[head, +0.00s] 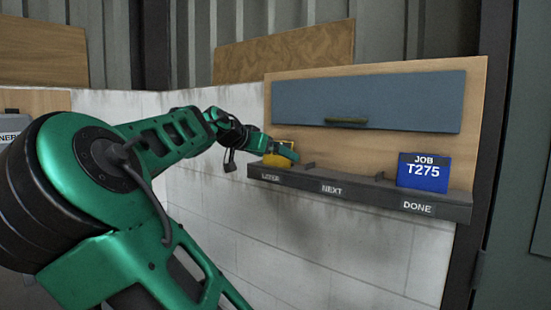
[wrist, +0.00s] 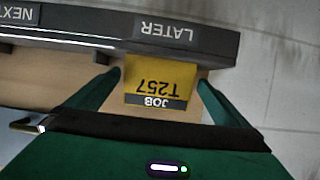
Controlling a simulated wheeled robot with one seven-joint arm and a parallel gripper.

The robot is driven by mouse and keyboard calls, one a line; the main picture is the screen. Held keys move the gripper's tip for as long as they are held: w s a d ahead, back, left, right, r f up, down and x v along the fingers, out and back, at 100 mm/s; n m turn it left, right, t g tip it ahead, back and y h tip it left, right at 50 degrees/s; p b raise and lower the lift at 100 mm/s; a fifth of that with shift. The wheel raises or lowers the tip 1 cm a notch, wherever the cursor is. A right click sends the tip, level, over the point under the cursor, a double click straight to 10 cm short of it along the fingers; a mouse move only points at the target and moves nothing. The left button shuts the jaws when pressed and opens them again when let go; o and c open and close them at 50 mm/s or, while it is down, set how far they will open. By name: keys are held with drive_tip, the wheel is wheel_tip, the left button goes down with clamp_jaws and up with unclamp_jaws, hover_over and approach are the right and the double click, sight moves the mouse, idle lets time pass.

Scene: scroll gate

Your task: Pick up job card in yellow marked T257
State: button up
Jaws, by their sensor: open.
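The yellow job card marked T257 (wrist: 160,79) stands in the LATER section of the dark shelf, upside down in the wrist view. In the head view the yellow card (head: 277,161) is partly hidden by my gripper (head: 283,151). My gripper also shows in the wrist view (wrist: 148,85), with one green finger on each side of the card. The fingers are open, and small gaps show between them and the card's edges. I cannot tell whether the fingertips reach fully past the card.
A blue job card T275 (head: 424,172) stands at the DONE end of the shelf (head: 365,190). The NEXT section between is empty, with small dividers. A block wall (head: 310,236) lies below.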

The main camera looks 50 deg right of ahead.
sight(276, 155)
drive_tip(key=shift+x, duration=2.05)
drive_tip(key=shift+r, duration=0.1)
drive_tip(key=shift+c, duration=0.3)
drive_tip(key=c, duration=0.9)
drive_tip(key=shift+r, duration=0.1)
